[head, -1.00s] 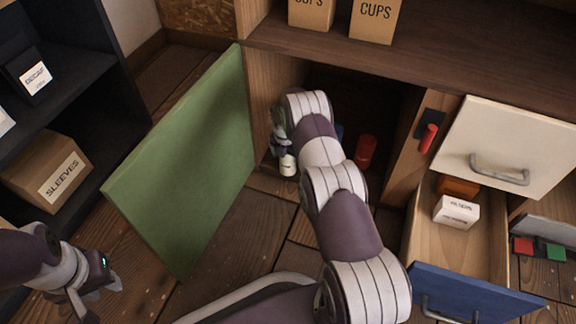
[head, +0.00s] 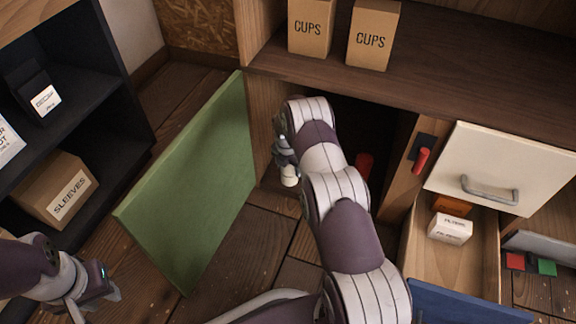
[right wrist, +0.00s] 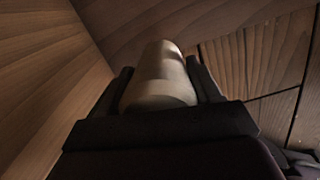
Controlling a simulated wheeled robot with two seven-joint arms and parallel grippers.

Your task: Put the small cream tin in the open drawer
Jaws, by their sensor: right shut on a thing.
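The small cream tin (head: 290,176) is at the mouth of the open cupboard behind the green door. My right gripper (head: 287,163) is shut on it; in the right wrist view the tin (right wrist: 160,80) stands between the two dark fingers (right wrist: 160,98). The open drawer (head: 465,262) with a blue front (head: 465,305) is at the right and holds a white filter box (head: 450,229) and an orange box (head: 453,204) at its back. My left gripper (head: 88,295) is at the lower left, away from everything; whether its fingers are parted is unclear.
The green door (head: 195,180) stands open left of the cupboard. A red tin (head: 364,166) stands inside, partly behind my right arm. A cream flap (head: 500,170) with a grey handle is above the drawer. Two CUPS boxes (head: 373,35) stand on the counter. Dark shelves are at left.

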